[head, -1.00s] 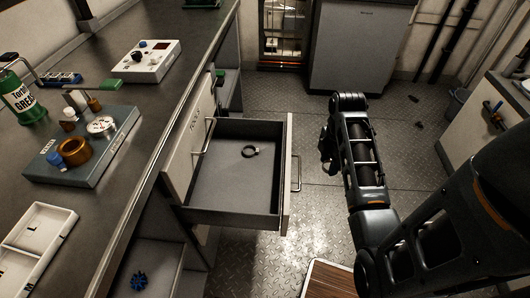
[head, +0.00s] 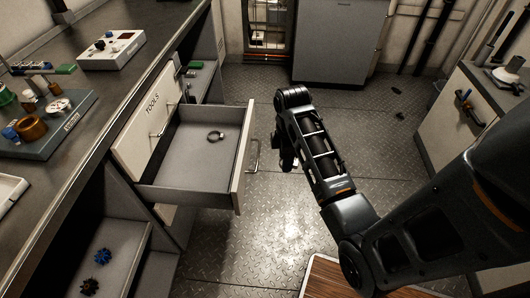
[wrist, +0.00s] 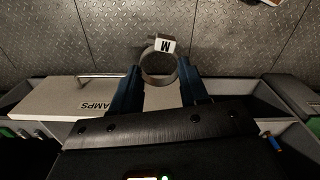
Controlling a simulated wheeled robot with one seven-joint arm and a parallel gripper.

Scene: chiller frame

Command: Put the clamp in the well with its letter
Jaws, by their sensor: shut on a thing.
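The clamp (wrist: 159,66) is a dark grey ring with a white tag marked M, seen in the wrist view. My gripper (wrist: 160,85) is shut on it, one blue finger on each side.
The bench carries a grey block with fittings (head: 60,135) and a white box (head: 112,52). Floor is clear around my gripper.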

